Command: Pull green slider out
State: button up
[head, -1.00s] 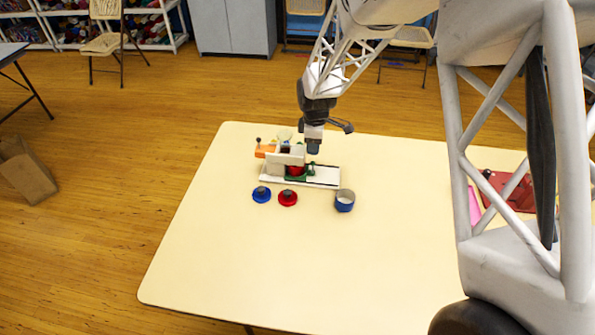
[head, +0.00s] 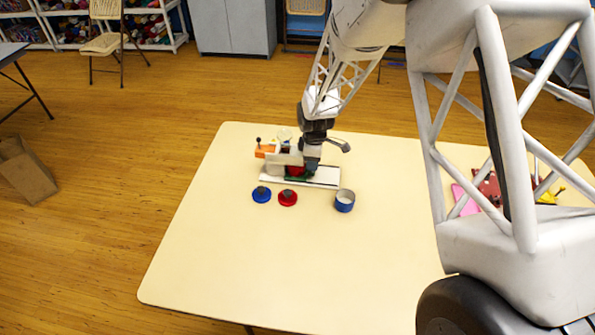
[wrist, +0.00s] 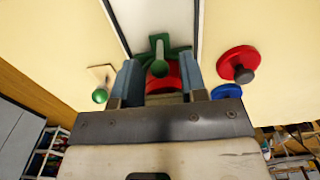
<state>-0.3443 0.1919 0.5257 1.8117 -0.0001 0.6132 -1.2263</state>
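The green slider (head: 297,180) sits low in a white-based block device (head: 322,182) on the cream table. In the wrist view the green slider (wrist: 177,50) shows a round-topped upright handle, centred between my fingers and a little beyond their tips. My gripper (wrist: 158,66) is open, with its two blue-grey fingers apart and no visible contact with the handle. In the head view my gripper (head: 312,165) is low over the device, at the slider, and partly hides it. A red round part (wrist: 163,78) lies behind the slider, between the fingers.
A blue knobbed lid (head: 261,195) and a red knobbed lid (head: 288,198) lie in front of the device. The table's front is clear.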

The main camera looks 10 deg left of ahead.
dwell(0.6)
jog(key=c, duration=0.7)
jog(key=shift+d, duration=5.05)
jog(key=o, duration=0.7)
jog(key=shift+o, duration=0.2)
notch_tip(320, 180, up, 7)
jog(key=shift+r, duration=0.2)
